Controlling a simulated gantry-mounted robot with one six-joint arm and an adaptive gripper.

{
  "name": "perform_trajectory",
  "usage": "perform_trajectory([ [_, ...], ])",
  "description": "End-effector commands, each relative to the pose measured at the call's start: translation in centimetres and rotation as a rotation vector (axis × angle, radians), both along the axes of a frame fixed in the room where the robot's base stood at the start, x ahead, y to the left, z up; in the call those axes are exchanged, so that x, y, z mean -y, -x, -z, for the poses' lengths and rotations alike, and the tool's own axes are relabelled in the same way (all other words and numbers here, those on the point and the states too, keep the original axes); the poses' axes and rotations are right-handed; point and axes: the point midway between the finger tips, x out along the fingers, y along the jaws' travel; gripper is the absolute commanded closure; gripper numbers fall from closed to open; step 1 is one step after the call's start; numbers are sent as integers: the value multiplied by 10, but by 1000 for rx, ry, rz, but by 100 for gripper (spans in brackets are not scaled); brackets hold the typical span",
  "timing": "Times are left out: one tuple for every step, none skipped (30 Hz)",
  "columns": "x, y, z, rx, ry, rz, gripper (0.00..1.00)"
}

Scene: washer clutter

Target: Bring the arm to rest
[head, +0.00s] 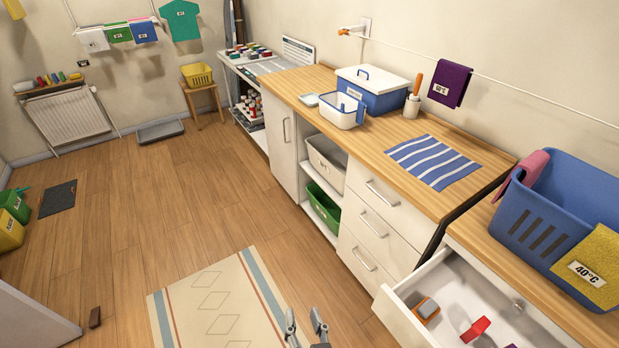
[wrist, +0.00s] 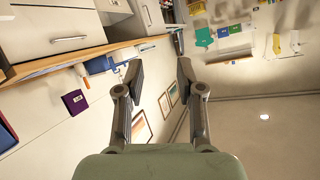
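My gripper (head: 304,325) shows at the bottom edge of the head view, over the floor beside the patterned rug. In the wrist view my gripper (wrist: 160,78) has its two fingers spread apart with nothing between them. It is open and empty. Most of my arm is out of the head view. The wrist view looks tilted across the room, with the counter at its upper left.
An open drawer (head: 408,318) with several small items juts out right of my gripper. The wooden counter (head: 403,203) carries a blue basket (head: 566,205), a striped cloth (head: 432,162) and a lidded box (head: 372,92). The rug (head: 222,305) and open floor (head: 170,205) lie left.

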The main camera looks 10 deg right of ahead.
Motion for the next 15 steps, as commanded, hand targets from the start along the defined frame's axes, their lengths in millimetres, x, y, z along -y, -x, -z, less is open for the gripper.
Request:
perform_trajectory([
  [-13,-3,-21,-2,85,-19,63],
  [-17,-3,-30,-9,133,-20,63],
  [-23,-2,-43,-18,188,-15,63],
  [-26,0,-53,-24,225,-8,63],
  [-30,2,-63,-28,257,2,63],
  [-25,2,-81,-41,252,8,63],
  [-23,2,-90,-44,250,10,63],
  [-23,2,-98,-44,249,11,63],
  [-23,2,-110,-45,250,11,63],
  [-23,2,-118,-45,249,11,63],
  [-23,2,-127,-45,249,11,63],
  [-22,2,-140,-45,249,11,63],
  [-22,2,-150,-45,248,11,63],
  [-22,2,-161,-45,248,12,63],
  [-22,2,-176,-45,248,12,63],
])
